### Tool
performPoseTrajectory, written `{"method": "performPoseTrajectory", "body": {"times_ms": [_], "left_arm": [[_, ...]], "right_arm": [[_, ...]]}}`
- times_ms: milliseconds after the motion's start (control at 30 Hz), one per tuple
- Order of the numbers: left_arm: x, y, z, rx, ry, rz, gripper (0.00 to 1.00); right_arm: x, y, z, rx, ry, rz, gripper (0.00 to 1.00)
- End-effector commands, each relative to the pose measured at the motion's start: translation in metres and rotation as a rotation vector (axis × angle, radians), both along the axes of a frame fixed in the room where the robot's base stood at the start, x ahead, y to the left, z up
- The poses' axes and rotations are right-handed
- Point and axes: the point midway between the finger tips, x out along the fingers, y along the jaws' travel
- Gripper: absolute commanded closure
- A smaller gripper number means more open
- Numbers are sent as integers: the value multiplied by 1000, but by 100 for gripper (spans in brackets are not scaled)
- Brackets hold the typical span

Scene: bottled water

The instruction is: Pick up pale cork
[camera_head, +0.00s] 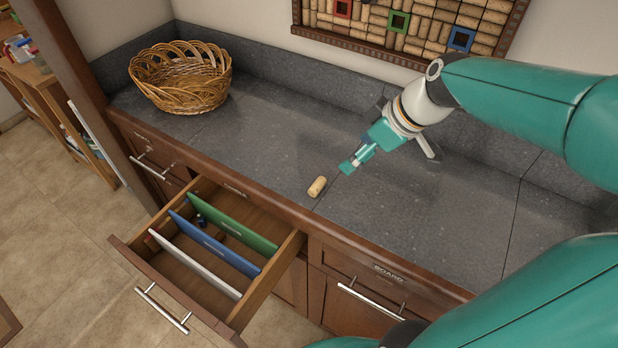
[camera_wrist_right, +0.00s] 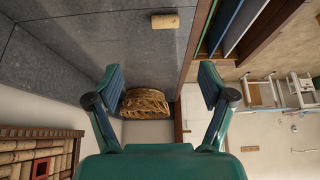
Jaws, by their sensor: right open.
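The pale cork (camera_head: 317,187) lies on its side on the dark grey counter, near the front edge and behind the open drawer. In the right wrist view the cork (camera_wrist_right: 165,21) shows at the top, beyond the fingertips and roughly between their lines. My right gripper (camera_head: 349,166) is just to the right of the cork and apart from it. In the right wrist view its two fingers (camera_wrist_right: 161,80) are spread wide with nothing between them. My left gripper is not in either view.
A wicker basket (camera_head: 181,77) stands at the back left of the counter. An open drawer (camera_head: 187,300) with green, blue and white dividers juts out in front. A framed cork board (camera_head: 405,48) hangs on the wall. The counter around the cork is clear.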

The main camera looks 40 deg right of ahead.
Motion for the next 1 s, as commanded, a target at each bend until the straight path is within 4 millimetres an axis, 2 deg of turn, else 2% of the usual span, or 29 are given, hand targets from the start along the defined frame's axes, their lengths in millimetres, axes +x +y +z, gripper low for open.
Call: {"method": "performPoseTrajectory", "body": {"times_ms": [400, 767, 1000], "left_arm": [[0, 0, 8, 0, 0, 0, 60], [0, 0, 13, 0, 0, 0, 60], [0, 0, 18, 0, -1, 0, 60]], "right_arm": [[44, 17, -74, 5, 5, 16, 19], [58, 24, -97, 3, 5, 17, 19], [72, 33, -128, 4, 4, 18, 19]]}}
